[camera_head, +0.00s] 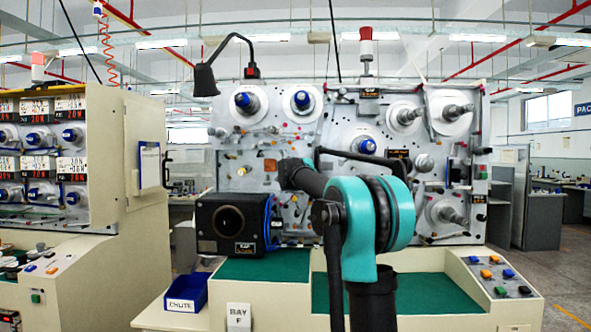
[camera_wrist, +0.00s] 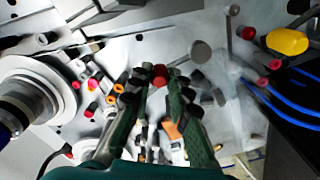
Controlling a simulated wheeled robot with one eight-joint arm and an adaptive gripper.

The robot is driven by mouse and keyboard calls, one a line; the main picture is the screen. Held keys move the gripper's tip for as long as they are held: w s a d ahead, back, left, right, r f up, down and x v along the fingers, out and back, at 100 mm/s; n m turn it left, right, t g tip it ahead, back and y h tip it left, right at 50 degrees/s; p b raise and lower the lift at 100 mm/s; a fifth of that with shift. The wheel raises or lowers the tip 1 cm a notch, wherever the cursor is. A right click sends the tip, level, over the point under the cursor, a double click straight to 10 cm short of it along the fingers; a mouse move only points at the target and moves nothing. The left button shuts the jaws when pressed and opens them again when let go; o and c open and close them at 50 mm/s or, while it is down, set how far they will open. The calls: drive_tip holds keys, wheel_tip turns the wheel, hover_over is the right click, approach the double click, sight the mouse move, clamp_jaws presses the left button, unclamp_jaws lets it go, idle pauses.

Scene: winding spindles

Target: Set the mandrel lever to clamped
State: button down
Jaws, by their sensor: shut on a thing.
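In the wrist view my gripper (camera_wrist: 158,85) reaches toward the grey machine panel, its two green fingers converging on a small red-tipped part. The red end (camera_wrist: 160,74) shows between the dark fingertips, and I take it for the mandrel lever's knob. The rest of the lever is hidden by the fingers, so its setting cannot be read. In the head view my arm reaches to the panel (camera_head: 255,150) left of centre. My gripper and the lever are hidden there behind my own arm.
In the wrist view a large spindle flange (camera_wrist: 45,92) stands at left. A yellow knob (camera_wrist: 288,41) and blue cables (camera_wrist: 292,112) are at right. Several spindles surround my arm.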

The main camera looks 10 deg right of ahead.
drive_tip(key=c, duration=1.4)
unclamp_jaws()
drive_tip(key=v, duration=1.2)
